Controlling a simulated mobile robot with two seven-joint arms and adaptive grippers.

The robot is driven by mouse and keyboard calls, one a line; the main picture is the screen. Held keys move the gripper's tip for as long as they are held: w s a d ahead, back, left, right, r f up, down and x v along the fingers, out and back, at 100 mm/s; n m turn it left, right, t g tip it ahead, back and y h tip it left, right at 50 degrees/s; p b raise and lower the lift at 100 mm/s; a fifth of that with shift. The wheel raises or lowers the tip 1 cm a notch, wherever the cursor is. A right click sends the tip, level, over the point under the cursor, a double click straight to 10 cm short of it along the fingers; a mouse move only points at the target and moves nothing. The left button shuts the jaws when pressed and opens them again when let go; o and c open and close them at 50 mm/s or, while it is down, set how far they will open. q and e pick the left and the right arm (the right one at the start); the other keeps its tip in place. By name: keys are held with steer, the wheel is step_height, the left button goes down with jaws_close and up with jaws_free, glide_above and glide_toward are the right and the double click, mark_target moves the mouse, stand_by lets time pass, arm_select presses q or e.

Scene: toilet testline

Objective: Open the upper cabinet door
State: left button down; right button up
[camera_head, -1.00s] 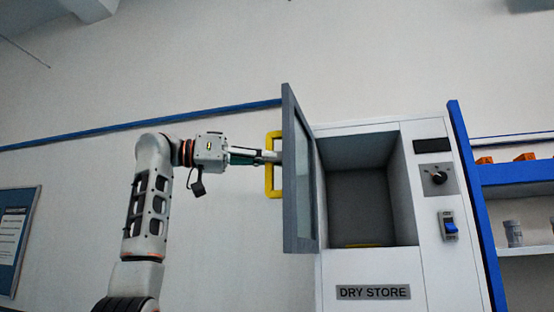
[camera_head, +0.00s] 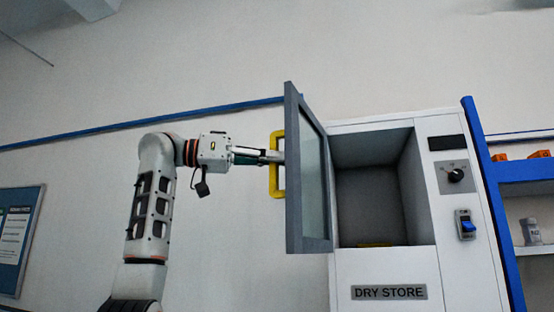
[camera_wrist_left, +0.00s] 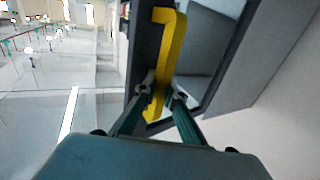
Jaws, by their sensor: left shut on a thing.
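The upper cabinet door (camera_head: 309,170), a grey frame with a glass pane, stands swung wide open to the left of the cabinet (camera_head: 383,270) labelled DRY STORE. Its yellow handle (camera_head: 275,165) is on the door's outer face, toward my arm. My left gripper (camera_head: 272,157) is shut on the handle. In the left wrist view, its two fingers (camera_wrist_left: 160,92) close around the yellow bar (camera_wrist_left: 167,60) from both sides. The inside of the upper compartment (camera_head: 370,200) shows, with something yellow at its bottom edge. My right gripper is not in view.
A dark display, a black knob (camera_head: 456,175) and a blue switch (camera_head: 467,226) are on the cabinet's right front. A blue-framed shelf (camera_head: 525,172) with orange items and a grey container stands at the right. A notice board (camera_head: 17,235) hangs at the far left.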

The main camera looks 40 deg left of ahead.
arm_select(q)
steer(key=c, duration=2.5)
jaws_free()
steer(key=shift+c, duration=0.2)
steer(key=shift+o, duration=0.7)
steer(key=shift+s, duration=0.25)
steer(key=shift+a, duration=0.1)
steer(key=v, duration=1.2)
